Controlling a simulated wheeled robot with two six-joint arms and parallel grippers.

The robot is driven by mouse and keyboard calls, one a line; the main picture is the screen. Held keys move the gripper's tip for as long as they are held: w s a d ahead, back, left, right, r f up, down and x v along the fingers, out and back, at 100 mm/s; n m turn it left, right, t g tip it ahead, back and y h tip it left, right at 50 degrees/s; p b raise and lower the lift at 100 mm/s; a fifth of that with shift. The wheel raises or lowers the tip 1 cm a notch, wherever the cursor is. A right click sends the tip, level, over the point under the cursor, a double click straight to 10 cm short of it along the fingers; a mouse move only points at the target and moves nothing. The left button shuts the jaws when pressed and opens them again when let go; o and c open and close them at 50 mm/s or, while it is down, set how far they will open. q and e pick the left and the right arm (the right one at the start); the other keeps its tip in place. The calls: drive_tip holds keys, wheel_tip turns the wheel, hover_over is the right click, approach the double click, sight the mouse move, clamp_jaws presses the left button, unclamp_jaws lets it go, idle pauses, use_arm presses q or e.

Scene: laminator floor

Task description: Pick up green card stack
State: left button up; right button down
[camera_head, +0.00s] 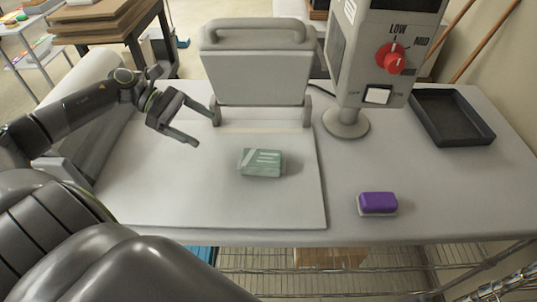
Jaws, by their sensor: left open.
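The green card stack (262,162) is a small flat block with pale stripes on top. It lies on the white board of the laminator, a little right of the middle of that board. My left gripper (204,127) comes in from the left and hangs over the board, with its two fingers spread apart and nothing between them. It is left of and farther back than the card stack, clear of it. My right gripper does not show.
A purple and white eraser-like block (378,204) lies at the front right of the table (440,190). A black tray (451,117) is at the back right. A grey control box (380,60) with a red knob stands behind. The raised grey press (257,70) stands behind the board.

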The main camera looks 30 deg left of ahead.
use_arm(q)
drive_tip(key=b, duration=0.3)
approach(260, 158)
drive_tip(key=shift+b+x, duration=1.1)
drive_tip(key=shift+x, duration=0.15)
drive_tip(key=shift+w+d+f, duration=0.15)
drive_tip(key=shift+d+f, duration=0.15)
drive_tip(key=shift+d, duration=0.2)
drive_tip(key=x, duration=0.3)
drive_tip(key=shift+w+b, duration=0.15)
drive_tip(key=shift+b, duration=0.15)
drive_tip(key=shift+w+d+f, duration=0.2)
drive_tip(key=shift+d+f, duration=0.1)
drive_tip(key=shift+d, duration=0.3)
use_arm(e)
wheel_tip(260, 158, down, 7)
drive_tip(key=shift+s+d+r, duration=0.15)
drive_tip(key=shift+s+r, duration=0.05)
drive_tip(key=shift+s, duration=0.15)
use_arm(q)
drive_tip(key=c, duration=1.2)
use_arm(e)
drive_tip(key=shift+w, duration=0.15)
